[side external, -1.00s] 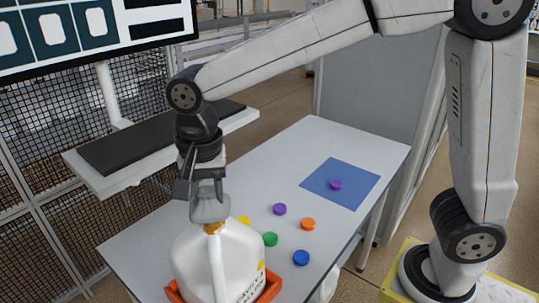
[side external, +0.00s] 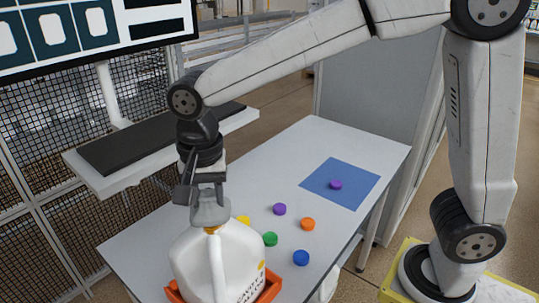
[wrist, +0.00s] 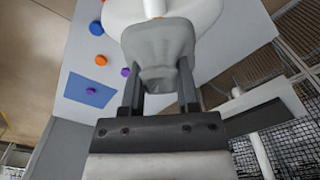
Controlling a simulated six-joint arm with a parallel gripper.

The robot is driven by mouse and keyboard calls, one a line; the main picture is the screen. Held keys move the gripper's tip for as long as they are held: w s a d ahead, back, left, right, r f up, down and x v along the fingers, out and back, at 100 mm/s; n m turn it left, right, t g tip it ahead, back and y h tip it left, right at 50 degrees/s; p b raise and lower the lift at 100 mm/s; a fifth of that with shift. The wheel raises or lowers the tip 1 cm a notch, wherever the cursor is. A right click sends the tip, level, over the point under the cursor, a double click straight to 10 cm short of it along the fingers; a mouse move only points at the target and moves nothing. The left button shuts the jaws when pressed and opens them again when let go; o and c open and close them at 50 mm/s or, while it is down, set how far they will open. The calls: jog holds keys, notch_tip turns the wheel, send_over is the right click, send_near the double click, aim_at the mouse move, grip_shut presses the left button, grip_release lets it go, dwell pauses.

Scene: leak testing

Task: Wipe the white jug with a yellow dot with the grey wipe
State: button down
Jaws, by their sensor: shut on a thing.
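The white jug (side external: 240,262) stands upright in an orange tray (side external: 270,289) at the front of the table, with a yellow dot on its right side in the side view. It also shows at the top of the wrist view (wrist: 205,12). My gripper (side external: 207,190) is shut on the grey wipe (side external: 211,212) and holds it at the top of the jug, around its neck. The wipe hangs between the fingers in the wrist view (wrist: 158,50). The wipe hides most of the jug's mouth, so I cannot tell how firmly they touch.
Loose caps lie right of the jug: yellow (side external: 243,220), green (side external: 270,239), blue (side external: 301,258), orange (side external: 307,224) and purple (side external: 279,209). Another purple cap (side external: 336,184) lies on a blue mat (side external: 358,191). A dark-topped shelf (side external: 130,150) and a mesh fence stand at the left.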

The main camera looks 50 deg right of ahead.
jog(key=shift+f, duration=0.1)
dwell(0.3)
jog(key=n, duration=0.3)
jog(key=shift+n, duration=2)
jog(key=shift+m, duration=0.3)
jog(key=m, duration=0.6)
jog(key=shift+m, duration=0.3)
jog(key=m, duration=0.6)
jog(key=shift+m, duration=0.4)
jog(key=shift+n, duration=0.3)
